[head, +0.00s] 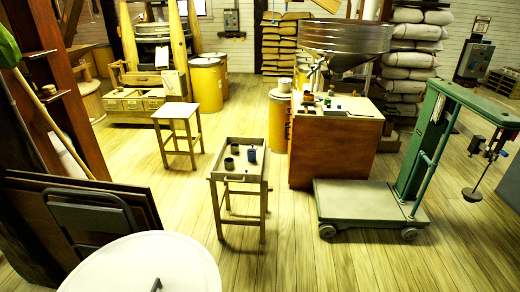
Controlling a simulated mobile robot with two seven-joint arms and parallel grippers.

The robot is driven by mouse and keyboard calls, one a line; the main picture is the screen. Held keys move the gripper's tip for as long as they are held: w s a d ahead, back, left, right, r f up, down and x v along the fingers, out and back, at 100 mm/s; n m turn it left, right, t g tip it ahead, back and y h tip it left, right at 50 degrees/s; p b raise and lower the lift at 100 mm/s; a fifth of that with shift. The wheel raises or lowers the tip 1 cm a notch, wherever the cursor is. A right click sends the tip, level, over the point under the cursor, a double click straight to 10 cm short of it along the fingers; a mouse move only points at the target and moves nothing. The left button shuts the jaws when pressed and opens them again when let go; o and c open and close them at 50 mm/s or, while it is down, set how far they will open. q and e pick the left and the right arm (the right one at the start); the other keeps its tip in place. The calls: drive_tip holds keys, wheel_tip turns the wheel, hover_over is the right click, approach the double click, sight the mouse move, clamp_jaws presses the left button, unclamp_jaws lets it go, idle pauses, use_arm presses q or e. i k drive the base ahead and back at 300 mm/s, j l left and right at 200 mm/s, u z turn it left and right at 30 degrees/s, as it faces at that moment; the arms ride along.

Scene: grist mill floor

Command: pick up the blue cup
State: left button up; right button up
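A small blue cup (252,154) stands on the tray-like top of a small wooden stand (238,176) near the middle of the head view. Two dark grey-green cups stand to its left on the same top: one farther back (235,149) and one nearer (229,164). The blue cup appears upright and apart from both. Neither of my grippers is in view.
A wooden cabinet (335,150) with small items on top stands to the right, beside a green platform scale (370,200). A wooden stool (178,120) stands behind left. A large white round surface (145,265) fills the near left. Floor before the stand is clear.

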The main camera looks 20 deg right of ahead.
sight(252, 156)
drive_tip(key=i+l, duration=0.15)
drive_tip(key=l, duration=0.15)
drive_tip(key=i+l+u, duration=0.1)
drive_tip(key=l, duration=0.25)
drive_tip(key=i+l, duration=0.4)
drive_tip(key=l, duration=0.25)
drive_tip(key=i+l+u, duration=0.1)
drive_tip(key=l, duration=0.25)
drive_tip(key=i+l, duration=0.15)
drive_tip(key=l, duration=0.2)
